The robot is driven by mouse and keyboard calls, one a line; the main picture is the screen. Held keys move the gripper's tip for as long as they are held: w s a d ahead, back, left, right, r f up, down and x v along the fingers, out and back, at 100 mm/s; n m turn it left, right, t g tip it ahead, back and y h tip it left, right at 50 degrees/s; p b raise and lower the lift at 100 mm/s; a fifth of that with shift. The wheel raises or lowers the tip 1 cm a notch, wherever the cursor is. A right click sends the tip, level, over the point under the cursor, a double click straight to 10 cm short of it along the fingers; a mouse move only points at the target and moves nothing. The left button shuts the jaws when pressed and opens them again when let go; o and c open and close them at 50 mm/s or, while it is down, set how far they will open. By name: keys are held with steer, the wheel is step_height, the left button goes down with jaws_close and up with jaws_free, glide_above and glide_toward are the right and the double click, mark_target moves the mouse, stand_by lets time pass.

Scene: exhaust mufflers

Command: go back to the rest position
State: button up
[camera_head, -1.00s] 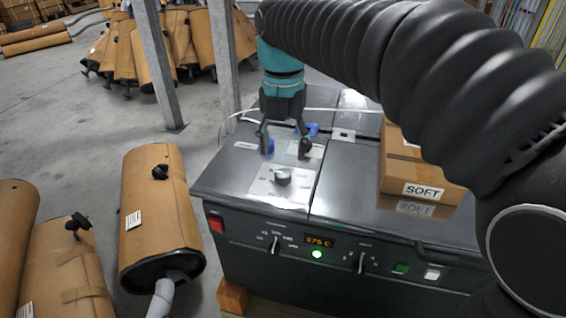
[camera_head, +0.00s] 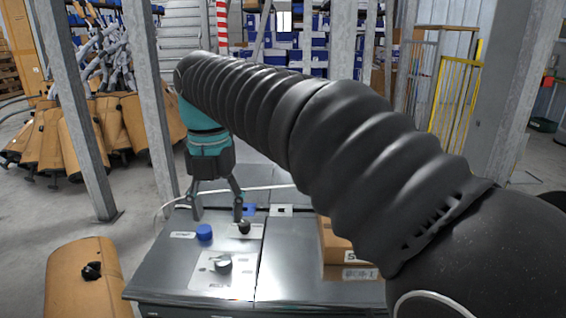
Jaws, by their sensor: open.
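My gripper (camera_head: 217,218) hangs from my arm on the left, pointing down over the dark machine's top (camera_head: 190,260). Its two fingers are spread open with nothing between them. A blue knob (camera_head: 204,232) sits on the machine top just below the fingers, and a black knob (camera_head: 244,227) stands near the right fingertip. Whether that fingertip touches the black knob I cannot tell. A grey knob (camera_head: 223,264) sits on a light plate nearer the front.
A cardboard box (camera_head: 335,243) stands on the machine's right half, partly hidden by my arm. A brown-wrapped muffler (camera_head: 82,280) stands at the lower left. Metal posts (camera_head: 80,130) rise behind, with several wrapped mufflers (camera_head: 115,120) beyond. Floor shows left of the machine.

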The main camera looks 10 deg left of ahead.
steer(key=s+d+f+m+t, duration=0.1)
steer(key=s+d+f+m, duration=0.1)
steer(key=d+m, duration=0.7)
steer(key=s+d+f+m+t, duration=0.1)
steer(key=s+d+f+m, duration=0.1)
steer(key=d+m, duration=0.6)
steer(key=s+d+f+m+t, duration=0.2)
steer(key=d+m, duration=0.7)
steer(key=d, duration=0.2)
steer(key=shift+s+d+f+m+y, duration=0.1)
steer(key=shift+d+f+m+y, duration=0.05)
steer(key=shift+f+m+y, duration=0.2)
steer(key=s+d+f+m+t, duration=0.1)
steer(key=s+d+f+m, duration=0.4)
steer(key=m, duration=0.5)
steer(key=shift+s+d+f+t, duration=0.3)
steer(key=shift+s+d+f, duration=0.1)
steer(key=shift+d+f, duration=0.3)
